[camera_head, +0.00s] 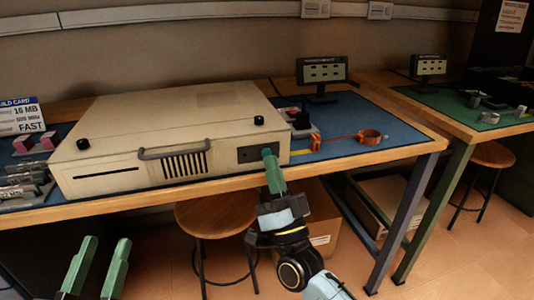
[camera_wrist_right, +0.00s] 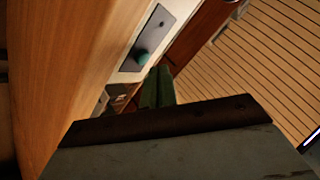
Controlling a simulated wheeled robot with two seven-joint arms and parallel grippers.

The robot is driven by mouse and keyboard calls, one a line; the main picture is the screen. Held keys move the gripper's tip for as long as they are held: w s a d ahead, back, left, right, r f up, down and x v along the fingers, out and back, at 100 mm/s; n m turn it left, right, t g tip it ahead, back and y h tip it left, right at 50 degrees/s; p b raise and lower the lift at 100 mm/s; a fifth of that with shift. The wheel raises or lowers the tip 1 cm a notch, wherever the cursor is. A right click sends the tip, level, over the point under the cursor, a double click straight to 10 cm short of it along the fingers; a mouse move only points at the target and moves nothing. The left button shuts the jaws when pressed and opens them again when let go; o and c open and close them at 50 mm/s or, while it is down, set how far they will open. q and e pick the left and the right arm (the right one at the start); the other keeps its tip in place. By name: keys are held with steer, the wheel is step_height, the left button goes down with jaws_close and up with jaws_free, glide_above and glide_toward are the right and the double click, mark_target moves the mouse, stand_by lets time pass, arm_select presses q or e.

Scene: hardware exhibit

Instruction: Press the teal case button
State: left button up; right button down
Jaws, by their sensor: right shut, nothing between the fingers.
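The beige computer case (camera_head: 185,120) lies flat on the workbench, with a dark panel (camera_head: 248,154) at the right of its front face. The teal button (camera_wrist_right: 142,57) shows on that panel in the right wrist view. In the head view it is hidden or cannot be told apart from my green fingertips. My right gripper (camera_head: 269,156) is shut and empty, its tips in front of the panel. In the wrist view its fingers (camera_wrist_right: 158,84) are beside the button; I cannot tell whether they touch it. My left gripper (camera_head: 107,240) is open and empty, low at the left, away from the case.
A blue mat (camera_head: 395,125) covers the bench. A red-orange strap (camera_head: 369,137) and a small monitor (camera_head: 321,71) are right of the case. Metal parts (camera_head: 24,180) and a sign (camera_head: 20,115) are at left. A stool (camera_head: 215,217) stands below the bench.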

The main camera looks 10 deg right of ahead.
steer(key=shift+w, duration=0.45)
steer(key=shift+w, duration=0.4)
stand_by(0.6)
steer(key=shift+s, duration=0.1)
stand_by(0.4)
steer(key=shift+s+p, duration=0.35)
steer(key=shift+s, duration=0.4)
steer(key=shift+s+d+p, duration=0.1)
steer(key=shift+s+p, duration=1.2)
steer(key=shift+s, duration=1.2)
